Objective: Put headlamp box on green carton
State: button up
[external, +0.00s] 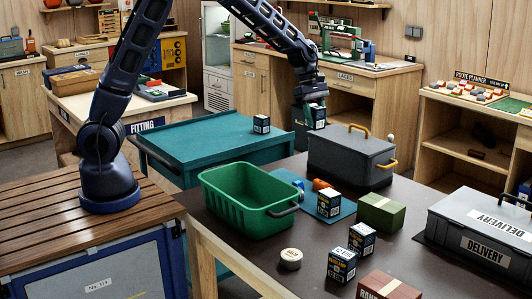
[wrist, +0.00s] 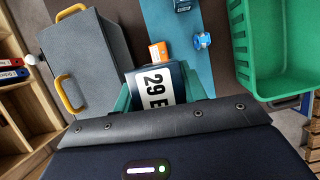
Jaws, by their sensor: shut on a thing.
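My gripper (external: 311,106) is shut on a small dark blue box with a white label (external: 318,118), raised above the dark table.
A grey case with yellow handles (external: 350,160) stands below my gripper. A green bin (external: 247,200) is to the left. Similar boxes stand on the teal mat (external: 344,212), the table front and the teal cart (external: 200,145). A delivery crate (external: 480,235) is right of the carton.

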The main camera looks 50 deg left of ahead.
jog(key=w+d+r, duration=0.2)
jog(key=d+r, duration=0.1)
jog(key=d, duration=1.3)
notch_tip(320, 180, up, 2)
send_over(388, 205)
jog(key=a, duration=0.2)
jog(key=shift+n, duration=0.4)
jog(key=f, duration=1.9)
jog(key=shift+d+f, duration=0.25)
jog(key=shift+f, duration=0.05)
jog(key=shift+f, duration=0.1)
jog(key=o, duration=1)
